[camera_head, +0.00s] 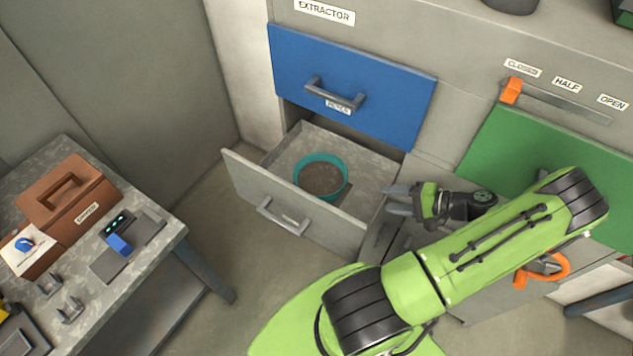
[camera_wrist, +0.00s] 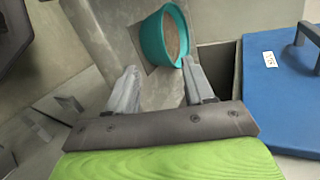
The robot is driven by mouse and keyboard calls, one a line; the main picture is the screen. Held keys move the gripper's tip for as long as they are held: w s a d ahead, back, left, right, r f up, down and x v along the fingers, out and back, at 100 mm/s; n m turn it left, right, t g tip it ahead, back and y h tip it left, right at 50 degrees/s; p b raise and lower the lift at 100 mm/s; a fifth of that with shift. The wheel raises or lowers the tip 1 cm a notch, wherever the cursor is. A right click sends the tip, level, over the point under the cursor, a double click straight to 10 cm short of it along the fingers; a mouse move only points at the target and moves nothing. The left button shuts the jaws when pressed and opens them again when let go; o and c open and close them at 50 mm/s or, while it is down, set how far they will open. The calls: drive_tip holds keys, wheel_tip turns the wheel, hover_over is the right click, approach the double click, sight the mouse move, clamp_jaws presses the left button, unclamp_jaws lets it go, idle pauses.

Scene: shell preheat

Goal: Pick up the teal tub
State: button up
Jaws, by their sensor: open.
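The teal tub (camera_head: 321,160) is a round bowl with a teal rim and brownish contents. It sits inside the open grey drawer (camera_head: 262,187), on the drawer floor. It also shows in the wrist view (camera_wrist: 153,40), upper middle, just past my fingertips. My gripper (camera_head: 390,200) is to the right of the tub, with its fingers pointing left toward it. In the wrist view my gripper (camera_wrist: 160,82) has its two fingers apart with nothing held between them. The right finger's tip overlaps the tub's edge in that view; I cannot tell whether it touches.
A closed blue drawer (camera_head: 388,98) is above the open drawer. A green panel (camera_head: 555,165) is to the right, below an orange slider (camera_head: 511,90). A side table (camera_head: 160,210) at left holds a brown case (camera_head: 68,200) and a small blue device (camera_head: 118,243).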

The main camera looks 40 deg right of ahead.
sight(334, 194)
drive_tip(key=x, duration=1.6)
drive_tip(key=shift+d+f+b, duration=0.15)
drive_tip(key=shift+f+b, duration=0.05)
drive_tip(key=shift+b, duration=0.15)
drive_tip(key=shift+s, duration=0.1)
clamp_jaws()
drive_tip(key=shift+r, duration=0.1)
